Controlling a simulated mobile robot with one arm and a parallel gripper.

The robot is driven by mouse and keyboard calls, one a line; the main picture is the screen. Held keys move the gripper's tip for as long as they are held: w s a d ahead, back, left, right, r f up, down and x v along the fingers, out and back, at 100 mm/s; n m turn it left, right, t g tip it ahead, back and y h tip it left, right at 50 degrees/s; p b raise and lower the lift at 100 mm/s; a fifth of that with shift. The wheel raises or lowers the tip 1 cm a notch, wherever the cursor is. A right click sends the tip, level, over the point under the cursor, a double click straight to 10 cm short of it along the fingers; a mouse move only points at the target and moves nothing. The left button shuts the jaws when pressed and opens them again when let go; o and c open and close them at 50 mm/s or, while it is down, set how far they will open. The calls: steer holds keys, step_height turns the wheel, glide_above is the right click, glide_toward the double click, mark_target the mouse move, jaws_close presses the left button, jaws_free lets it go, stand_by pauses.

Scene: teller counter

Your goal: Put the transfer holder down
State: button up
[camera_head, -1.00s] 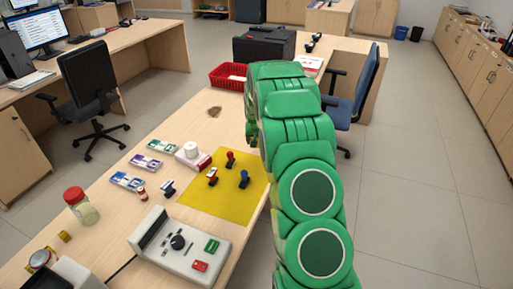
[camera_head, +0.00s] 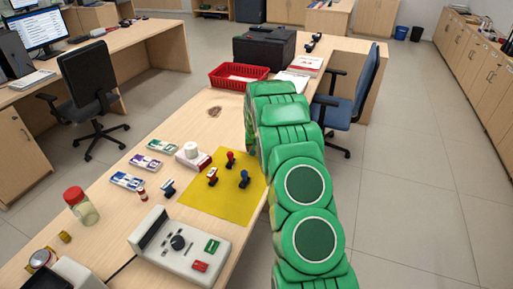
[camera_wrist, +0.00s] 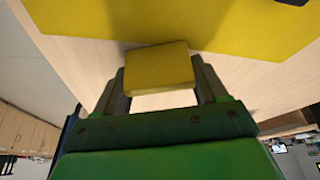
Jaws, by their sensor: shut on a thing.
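A yellow block, which I take to be the transfer holder (camera_wrist: 158,70), is between the two fingers of my gripper (camera_wrist: 160,78) in the wrist view. The gripper is shut on it. The holder is close to the pale wooden counter (camera_wrist: 82,62), beside the yellow mat (camera_wrist: 210,22). I cannot tell whether it touches the counter. In the head view, my green arm hides the gripper and the holder. The yellow mat (camera_head: 212,203) lies on the counter there, left of my arm.
Stamps with red (camera_head: 230,158) and blue (camera_head: 244,178) handles stand on the mat. A grey device (camera_head: 180,245), a red-lidded jar (camera_head: 82,205) and a red basket (camera_head: 238,77) stand on the counter. A blue chair (camera_head: 350,100) is right of the counter.

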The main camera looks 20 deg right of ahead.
steer(key=shift+f, duration=0.1)
steer(key=o, duration=1)
steer(key=shift+o, duration=0.2)
steer(key=s+a+r+n+g, duration=0.1)
steer(key=s+a+r, duration=0.4)
steer(key=s+r, duration=0.45)
steer(key=s+a+r, duration=0.4)
steer(key=s+r, duration=0.2)
steer(key=r, duration=0.6)
steer(key=s+a+r+n+g, duration=0.1)
steer(key=s+a+r, duration=0.2)
steer(key=s, duration=1.2)
steer(key=s+a+r+n+g+y, duration=0.1)
steer(key=s+a, duration=0.5)
steer(key=s, duration=0.9)
steer(key=s+a+r+n+g, duration=0.1)
steer(key=s+a+r, duration=0.4)
steer(key=s, duration=1.1)
steer(key=shift+r+g+y, duration=0.25)
steer(key=shift+g+y, duration=0.15)
steer(key=shift+g, duration=0.5)
